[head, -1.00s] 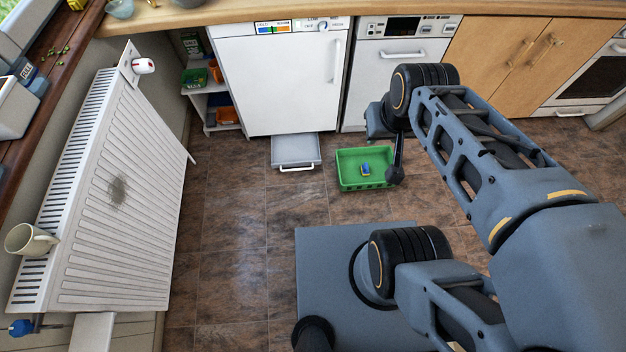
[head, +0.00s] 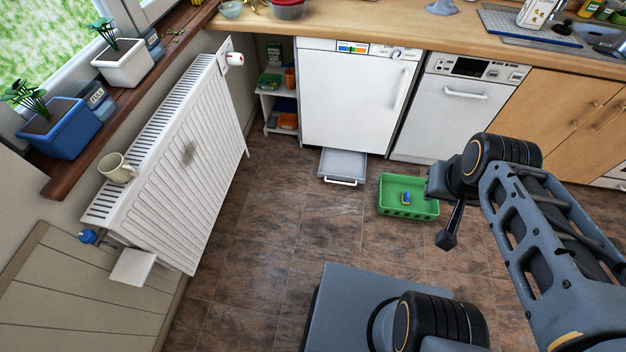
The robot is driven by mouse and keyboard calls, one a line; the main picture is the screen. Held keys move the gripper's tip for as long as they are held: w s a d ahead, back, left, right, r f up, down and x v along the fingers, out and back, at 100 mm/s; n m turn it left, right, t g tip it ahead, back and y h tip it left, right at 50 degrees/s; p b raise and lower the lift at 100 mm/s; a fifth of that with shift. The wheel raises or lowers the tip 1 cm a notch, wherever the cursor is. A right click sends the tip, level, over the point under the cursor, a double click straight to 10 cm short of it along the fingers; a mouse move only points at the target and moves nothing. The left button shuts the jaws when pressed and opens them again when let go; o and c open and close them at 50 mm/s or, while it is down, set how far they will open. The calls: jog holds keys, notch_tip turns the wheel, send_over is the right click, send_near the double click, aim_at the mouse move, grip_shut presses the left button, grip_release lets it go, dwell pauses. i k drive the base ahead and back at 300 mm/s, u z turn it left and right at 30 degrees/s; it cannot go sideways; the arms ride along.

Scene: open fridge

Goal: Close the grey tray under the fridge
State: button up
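The grey tray (head: 343,166) sticks out at floor level from under the white fridge (head: 352,95). It is shallow, with a light bar handle (head: 340,182) along its front edge. The fridge door above it is shut. My gripper (head: 447,238) points down in front of the cupboards, to the right of the tray and well apart from it. It looks dark and narrow, seems empty, and its finger gap cannot be made out.
A green basket (head: 391,208) with a small blue and yellow item (head: 405,198) stands on the floor right of the tray, close to my gripper. A radiator (head: 185,150) lines the left wall. A dishwasher (head: 447,112) stands right of the fridge. The floor before the tray is clear.

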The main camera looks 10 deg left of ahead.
aim_at(335, 163)
jog(key=u, duration=0.95)
jog(key=i, duration=1.35)
jog(key=u, duration=0.05)
